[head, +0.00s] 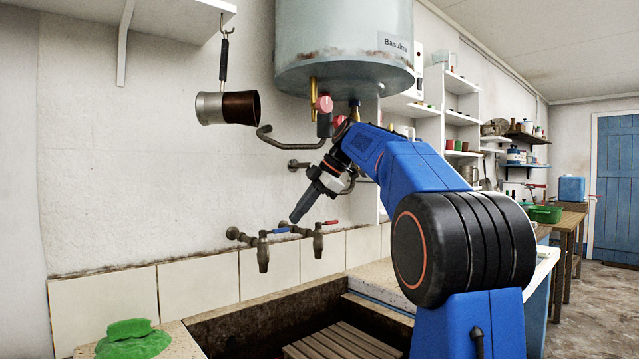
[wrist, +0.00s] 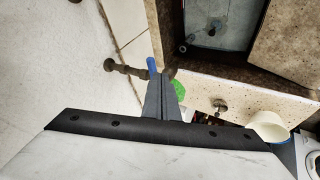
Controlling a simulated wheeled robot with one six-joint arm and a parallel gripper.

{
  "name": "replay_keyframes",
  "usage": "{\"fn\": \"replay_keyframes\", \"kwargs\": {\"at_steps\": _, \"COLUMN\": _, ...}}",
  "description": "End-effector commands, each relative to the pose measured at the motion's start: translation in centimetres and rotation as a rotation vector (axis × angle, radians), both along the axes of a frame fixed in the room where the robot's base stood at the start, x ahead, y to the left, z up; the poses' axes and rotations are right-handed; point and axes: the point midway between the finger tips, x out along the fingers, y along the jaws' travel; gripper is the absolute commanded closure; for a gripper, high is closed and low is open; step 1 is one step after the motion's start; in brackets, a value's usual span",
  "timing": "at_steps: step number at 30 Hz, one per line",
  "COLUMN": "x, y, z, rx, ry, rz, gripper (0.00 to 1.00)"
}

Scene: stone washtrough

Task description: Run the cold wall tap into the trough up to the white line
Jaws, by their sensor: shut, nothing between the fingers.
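Two old metal taps come out of the wall above the trough. The left tap (head: 263,252) has a blue lever (head: 278,231), and the right tap (head: 318,240) has a red lever (head: 331,222). The blue lever also shows in the wrist view (wrist: 152,66), beside the fingertips. My gripper (head: 296,218) is shut and empty, pointing down just above the blue lever; I cannot tell whether it touches. The wrist view shows the closed fingers (wrist: 163,80). The stone trough (head: 228,328) lies below. No stream shows at the left spout. I cannot make out the white line.
A wooden slatted rack (head: 338,343) lies in the trough. A green cloth or sponge (head: 133,342) sits on the left ledge. A water heater (head: 344,40) with pipes hangs above my arm. A metal pot (head: 226,107) hangs at the left. A pale bowl (wrist: 267,126) shows in the wrist view.

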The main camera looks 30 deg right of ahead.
Motion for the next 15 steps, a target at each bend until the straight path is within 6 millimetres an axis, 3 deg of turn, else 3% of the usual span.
{"fn": "replay_keyframes", "kwargs": {"at_steps": 15, "x": -4.3, "y": -4.4, "z": 8.3, "rx": -0.001, "ry": -0.003, "rz": -0.002, "gripper": 1.0}}
